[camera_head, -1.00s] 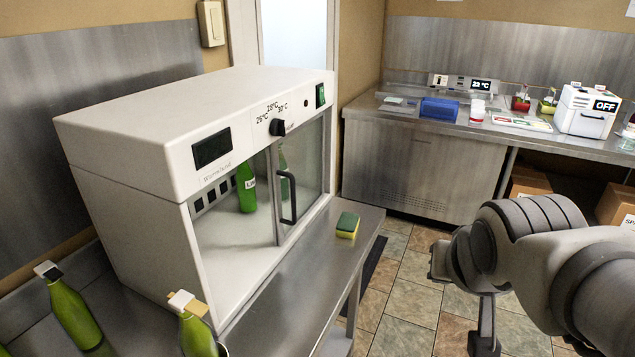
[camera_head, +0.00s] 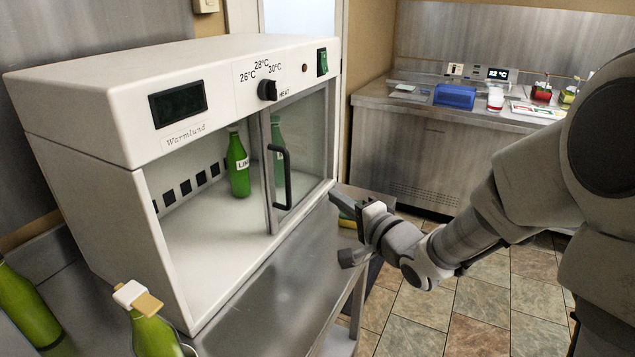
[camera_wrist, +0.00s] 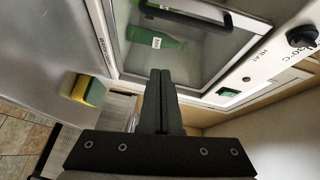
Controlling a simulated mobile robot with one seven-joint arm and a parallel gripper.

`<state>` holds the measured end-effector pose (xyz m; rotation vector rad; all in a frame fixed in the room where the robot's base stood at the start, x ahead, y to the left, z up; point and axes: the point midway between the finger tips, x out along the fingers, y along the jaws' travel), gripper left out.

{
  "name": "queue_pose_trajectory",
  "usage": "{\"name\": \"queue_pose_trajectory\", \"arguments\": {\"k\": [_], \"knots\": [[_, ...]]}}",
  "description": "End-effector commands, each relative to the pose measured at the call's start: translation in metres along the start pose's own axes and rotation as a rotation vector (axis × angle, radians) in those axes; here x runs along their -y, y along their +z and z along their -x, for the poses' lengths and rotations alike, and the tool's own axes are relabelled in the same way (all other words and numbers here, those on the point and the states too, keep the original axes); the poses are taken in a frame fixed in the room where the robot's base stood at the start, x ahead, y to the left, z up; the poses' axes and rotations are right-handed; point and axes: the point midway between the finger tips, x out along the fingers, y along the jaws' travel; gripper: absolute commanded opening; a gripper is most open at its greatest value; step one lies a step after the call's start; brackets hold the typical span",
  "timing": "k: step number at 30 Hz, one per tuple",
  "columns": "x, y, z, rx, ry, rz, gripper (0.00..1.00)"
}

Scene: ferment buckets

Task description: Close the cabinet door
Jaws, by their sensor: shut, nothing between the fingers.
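The white cabinet (camera_head: 75,95), marked Warmlund, stands on the steel bench. Its glass door (camera_head: 305,150) covers the right half of the front, and the left half stands uncovered. The black door handle (camera_head: 287,178) is upright near the door's left edge; it also shows at the top of the wrist view (camera_wrist: 185,14). A green bottle (camera_head: 237,165) stands inside, and another (camera_head: 277,150) shows behind the glass. My gripper (camera_head: 342,200) is shut and empty, right of the handle and apart from it. Its fingers (camera_wrist: 160,85) point toward the glass door in the wrist view.
A yellow-green sponge (camera_wrist: 83,89) lies on the bench (camera_head: 265,290) near my gripper, which partly hides it in the head view. Green bottles (camera_head: 152,330) stand at the front left. A counter (camera_head: 420,150) with a blue box (camera_head: 455,96) stands behind. Floor shows right of the bench.

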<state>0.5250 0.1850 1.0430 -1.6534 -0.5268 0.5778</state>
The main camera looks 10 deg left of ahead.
Motion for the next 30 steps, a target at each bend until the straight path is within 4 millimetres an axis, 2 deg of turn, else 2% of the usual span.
{"name": "queue_pose_trajectory", "arguments": {"k": [1,4,8,11,24,30], "knots": [[-0.005,0.005,-0.003,0.021,-0.025,-0.043,0.00],[-0.005,0.011,-0.006,0.051,-0.064,-0.104,0.00],[-0.004,0.015,-0.011,0.067,-0.084,-0.132,0.00],[-0.003,0.017,-0.023,0.069,-0.087,-0.133,0.00],[0.004,0.022,-0.107,0.068,-0.085,-0.130,0.00],[0.006,0.042,-0.088,0.066,-0.083,-0.129,0.00]]}}
